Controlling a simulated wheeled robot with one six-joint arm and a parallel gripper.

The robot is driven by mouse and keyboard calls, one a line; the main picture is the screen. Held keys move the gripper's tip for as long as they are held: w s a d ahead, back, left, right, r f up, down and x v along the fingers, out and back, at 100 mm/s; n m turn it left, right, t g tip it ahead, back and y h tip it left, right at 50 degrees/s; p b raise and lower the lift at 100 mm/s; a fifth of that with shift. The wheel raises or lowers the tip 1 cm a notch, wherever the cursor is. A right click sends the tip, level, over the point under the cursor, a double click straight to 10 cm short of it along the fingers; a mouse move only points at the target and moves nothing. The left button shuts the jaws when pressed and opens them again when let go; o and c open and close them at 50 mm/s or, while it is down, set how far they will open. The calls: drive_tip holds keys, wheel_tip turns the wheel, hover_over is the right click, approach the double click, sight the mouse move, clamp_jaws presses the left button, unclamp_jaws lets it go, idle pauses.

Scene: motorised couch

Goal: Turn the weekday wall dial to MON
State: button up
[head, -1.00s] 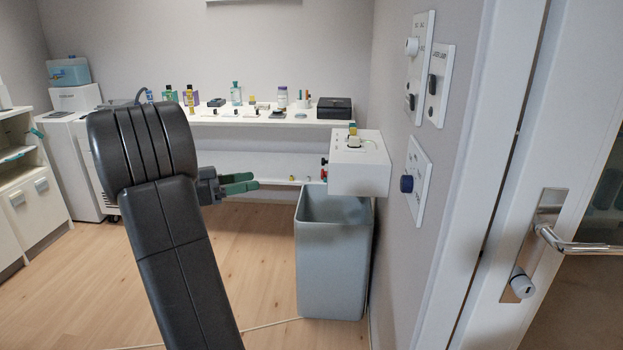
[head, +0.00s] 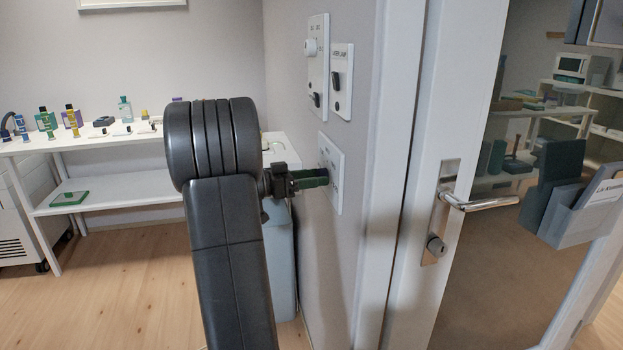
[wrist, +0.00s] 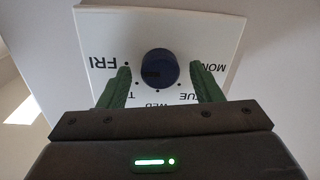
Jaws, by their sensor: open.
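The weekday dial is a dark blue round knob (wrist: 159,67) on a white wall plate with day labels. In the wrist view the plate (wrist: 208,30) appears upside down, with FRI at left, MON at right, and WED and TUE below the knob. A dark mark shows on the knob's lower left side. My gripper (wrist: 160,85) is open, its green fingers on either side of the knob, apart from it in the picture. In the head view my gripper (head: 322,178) is at the plate (head: 334,163) and hides most of the knob.
Two switch plates, the left one (head: 318,65) and the right one (head: 341,80), are on the wall above. A door with a lever handle (head: 480,203) is to the right. A bin (head: 280,265) stands behind my arm. A shelf table (head: 90,143) is at left.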

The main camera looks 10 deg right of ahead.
drive_tip(key=c, duration=1)
